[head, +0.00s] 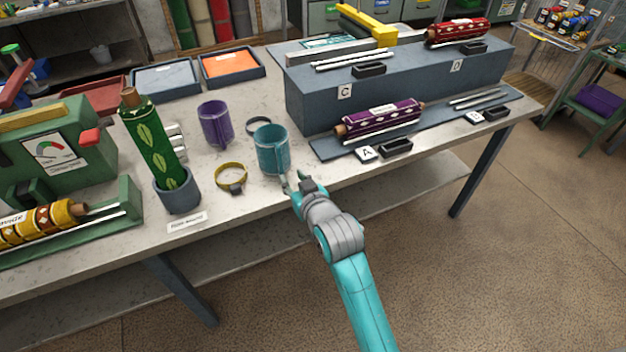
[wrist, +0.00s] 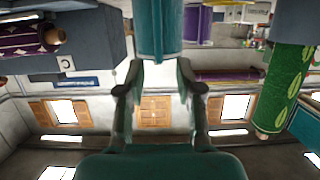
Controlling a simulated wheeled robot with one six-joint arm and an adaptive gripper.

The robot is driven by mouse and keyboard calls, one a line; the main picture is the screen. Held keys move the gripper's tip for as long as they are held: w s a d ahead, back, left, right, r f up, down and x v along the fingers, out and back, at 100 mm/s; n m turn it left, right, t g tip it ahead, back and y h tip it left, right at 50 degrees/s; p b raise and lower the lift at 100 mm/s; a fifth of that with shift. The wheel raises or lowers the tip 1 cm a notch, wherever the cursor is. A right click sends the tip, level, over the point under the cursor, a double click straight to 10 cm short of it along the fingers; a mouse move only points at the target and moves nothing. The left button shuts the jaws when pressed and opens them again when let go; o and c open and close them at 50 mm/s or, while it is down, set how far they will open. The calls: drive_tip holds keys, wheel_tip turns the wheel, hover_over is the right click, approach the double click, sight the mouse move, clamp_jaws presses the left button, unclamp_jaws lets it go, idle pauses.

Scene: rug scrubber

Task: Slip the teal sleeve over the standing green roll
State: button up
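The teal sleeve (head: 273,150) stands upright on the bench, right of the purple sleeve. It also fills the top middle of the wrist view (wrist: 158,28), which is upside down. My gripper (head: 295,180) is close to the sleeve's lower near right side. In the wrist view its two fingers (wrist: 159,66) are spread, with the sleeve just beyond and between the tips. I cannot tell whether they touch it. The green roll (head: 152,145), with pale leaf shapes, stands in a grey cup (head: 178,196) to the left. It shows at the right of the wrist view (wrist: 288,88).
A purple sleeve (head: 215,123) and a yellow ring (head: 231,176) stand between roll and teal sleeve. A dark ring (head: 258,124) lies behind it. To the right are a purple roll (head: 380,120) and a blue-grey raised block (head: 310,104). A green machine (head: 50,150) is at left.

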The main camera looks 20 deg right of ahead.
sight(281, 160)
drive_tip(key=shift+x, duration=5.15)
drive_tip(key=shift+d+r, duration=0.15)
clamp_jaws()
drive_tip(key=shift+r, duration=0.15)
drive_tip(key=shift+r, duration=2.4)
